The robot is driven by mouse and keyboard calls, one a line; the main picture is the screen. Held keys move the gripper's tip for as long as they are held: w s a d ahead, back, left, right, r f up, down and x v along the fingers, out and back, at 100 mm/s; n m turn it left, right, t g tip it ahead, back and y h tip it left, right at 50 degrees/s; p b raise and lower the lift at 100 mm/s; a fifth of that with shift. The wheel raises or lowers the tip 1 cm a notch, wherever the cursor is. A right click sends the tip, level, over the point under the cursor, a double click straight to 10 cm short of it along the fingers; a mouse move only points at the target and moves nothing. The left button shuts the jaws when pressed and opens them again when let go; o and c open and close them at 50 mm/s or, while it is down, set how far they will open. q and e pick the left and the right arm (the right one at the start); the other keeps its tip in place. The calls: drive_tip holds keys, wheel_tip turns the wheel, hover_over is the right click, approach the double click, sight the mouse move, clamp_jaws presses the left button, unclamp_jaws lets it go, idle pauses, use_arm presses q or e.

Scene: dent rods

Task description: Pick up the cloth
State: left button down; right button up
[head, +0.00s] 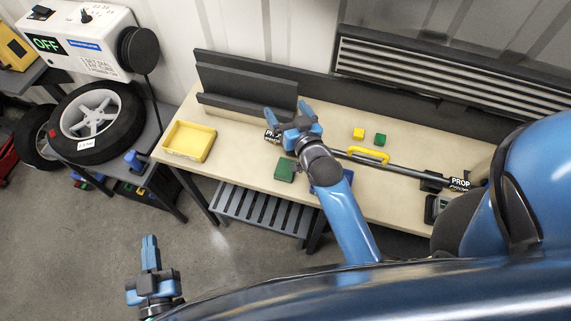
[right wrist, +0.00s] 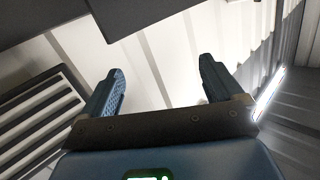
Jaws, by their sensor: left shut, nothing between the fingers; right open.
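No thing in view is plainly a cloth. A flat dark green piece (head: 285,169) lies on the bench left of my right forearm. A blue patch (head: 348,175) shows at the bench's front edge, mostly hidden behind that forearm; I cannot tell whether either is the cloth. My right gripper (head: 288,110) is open over the bench, in front of the dark rack, beyond the green piece. The right wrist view shows its two fingers (right wrist: 160,82) apart with only the pale wall between them. My left gripper (head: 150,246) is shut and empty, over the floor in front of the bench.
A rod (head: 405,169) with a yellow handle lies along the bench (head: 237,160). Small yellow (head: 358,133) and green (head: 380,139) blocks lie behind it. A yellow tray (head: 189,141) is at the left end. A dark rack (head: 247,89) stands behind. A wheel (head: 97,122) sits on the left table.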

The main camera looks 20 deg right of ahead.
drive_tip(key=w+a+m+g+p, duration=0.2)
drive_tip(key=w+a+g, duration=0.1)
drive_tip(key=w+g, duration=0.3)
drive_tip(key=m+g+h+b, duration=0.15)
drive_tip(key=m+g, duration=0.25)
drive_tip(key=g, duration=0.7)
hover_over(285, 167)
drive_tip(key=shift+h, duration=0.25)
drive_tip(key=f, duration=1.3)
drive_tip(key=shift+w+d, duration=0.25)
drive_tip(key=shift+d, duration=0.1)
drive_tip(key=shift+f, duration=0.55)
drive_tip(key=shift+s+f+p, duration=0.15)
drive_tip(key=shift+f+p, duration=0.2)
drive_tip(key=f, duration=0.2)
drive_tip(key=f+p, duration=0.1)
drive_tip(key=f, duration=0.1)
drive_tip(key=shift+s+a, duration=0.25)
drive_tip(key=shift+a, duration=0.05)
drive_tip(key=shift+f, duration=0.35)
